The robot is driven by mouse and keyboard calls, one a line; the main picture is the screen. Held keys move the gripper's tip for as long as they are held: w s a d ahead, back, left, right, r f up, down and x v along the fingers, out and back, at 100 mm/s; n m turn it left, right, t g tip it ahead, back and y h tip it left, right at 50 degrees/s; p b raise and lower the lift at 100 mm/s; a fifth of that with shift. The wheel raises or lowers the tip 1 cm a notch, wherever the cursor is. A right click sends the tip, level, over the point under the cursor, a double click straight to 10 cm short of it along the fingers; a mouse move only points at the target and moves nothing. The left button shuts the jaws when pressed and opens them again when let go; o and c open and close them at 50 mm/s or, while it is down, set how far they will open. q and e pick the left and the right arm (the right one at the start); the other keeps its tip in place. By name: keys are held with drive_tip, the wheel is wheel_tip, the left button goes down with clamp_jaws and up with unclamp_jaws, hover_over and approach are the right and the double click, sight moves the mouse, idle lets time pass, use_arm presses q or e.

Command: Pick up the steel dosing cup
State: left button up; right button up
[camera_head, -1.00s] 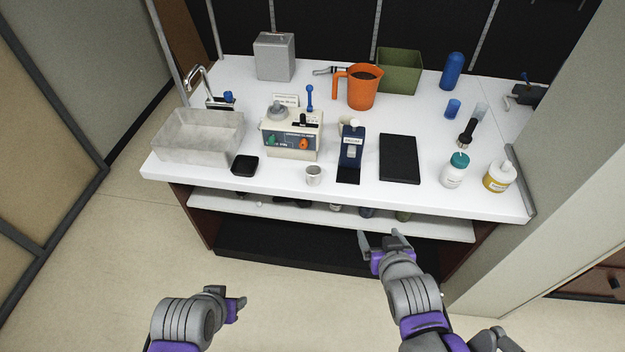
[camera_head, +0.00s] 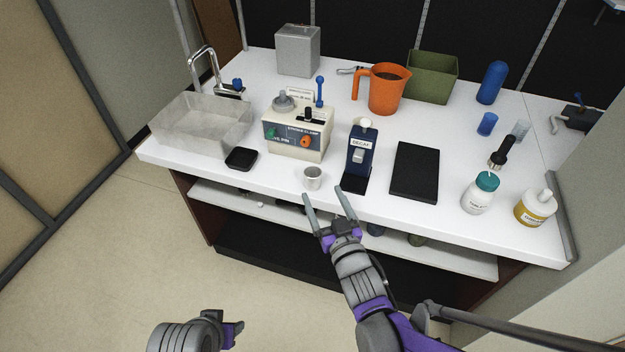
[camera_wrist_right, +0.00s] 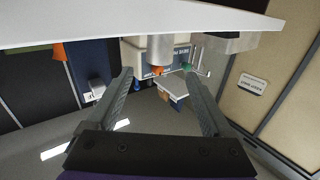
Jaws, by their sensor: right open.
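The small steel dosing cup (camera_head: 312,178) stands upright near the front edge of the white counter (camera_head: 250,186), in front of the cream machine. It also shows between the fingers in the right wrist view (camera_wrist_right: 160,49), which looks upside down. My right gripper (camera_head: 325,193) is open and empty at the counter's front edge. Its fingers point toward the cup, with the tips just short of it. My left gripper (camera_head: 236,332) is low at the bottom of the head view, away from the counter; its jaw opening is unclear.
Behind the cup is the cream machine (camera_head: 296,137). To its right stand a blue DECAF dispenser (camera_head: 360,150) and a black pad (camera_head: 415,172). An orange jug (camera_head: 387,90) stands farther back.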

sight(316, 179)
drive_tip(key=x, duration=0.6)
drive_tip(key=shift+w+a, duration=0.1)
drive_tip(key=shift+w, duration=0.25)
drive_tip(key=shift+r, duration=0.1)
clamp_jaws()
